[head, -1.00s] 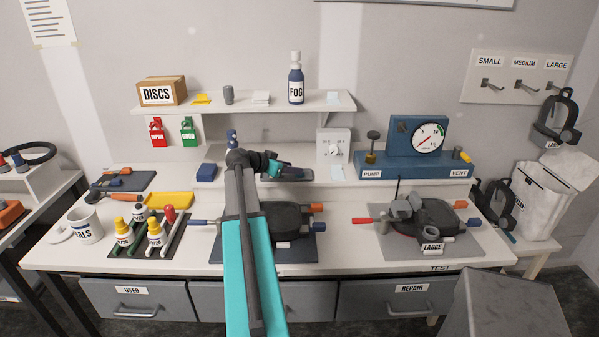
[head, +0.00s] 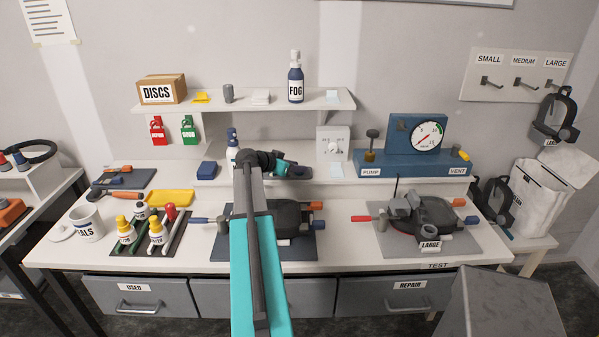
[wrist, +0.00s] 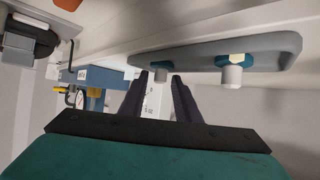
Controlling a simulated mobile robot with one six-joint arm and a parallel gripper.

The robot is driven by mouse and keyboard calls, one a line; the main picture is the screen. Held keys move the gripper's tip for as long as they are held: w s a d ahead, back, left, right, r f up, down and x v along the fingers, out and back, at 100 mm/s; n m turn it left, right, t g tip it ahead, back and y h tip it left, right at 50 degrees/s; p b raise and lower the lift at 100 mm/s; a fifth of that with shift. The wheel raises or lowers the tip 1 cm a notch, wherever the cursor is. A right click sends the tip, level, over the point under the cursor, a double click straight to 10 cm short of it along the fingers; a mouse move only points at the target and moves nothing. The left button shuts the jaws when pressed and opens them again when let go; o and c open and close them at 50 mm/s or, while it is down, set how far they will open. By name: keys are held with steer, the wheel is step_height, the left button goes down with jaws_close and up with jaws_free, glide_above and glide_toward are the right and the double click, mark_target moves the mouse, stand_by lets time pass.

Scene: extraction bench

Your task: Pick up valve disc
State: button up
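I cannot tell for sure whether either is the valve disc. One piece (wrist: 160,70) lies in line with the gap between my gripper's dark fingertips (wrist: 158,78). The other piece (wrist: 232,72) is to the right, outside the fingers. My gripper is open, with a gap between its fingers. In the head view my gripper (head: 287,169) is at the tray (head: 305,172) on the raised ledge, and the small pieces are mostly hidden there.
A blue pump unit (head: 380,168) with a gauge stands to the right, and a white dial box (head: 333,145) is behind. A FOG bottle (head: 296,80) stands on the shelf above. Masks (head: 432,216) lie on mats on the bench, and labelled bottles (head: 125,232) stand at left.

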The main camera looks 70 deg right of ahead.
jaws_close()
steer(key=shift+r, duration=0.25)
steer(key=shift+r+b, duration=0.95)
steer(key=shift+r, duration=0.4)
steer(key=w+a+r+b, duration=0.1)
steer(key=w+a+b, duration=0.1)
steer(key=a, duration=0.5)
steer(key=w+a+b, duration=0.1)
steer(key=a+b, duration=0.2)
steer(key=a, duration=0.5)
steer(key=shift+w+a+r, duration=0.3)
steer(key=shift+w+r, duration=0.1)
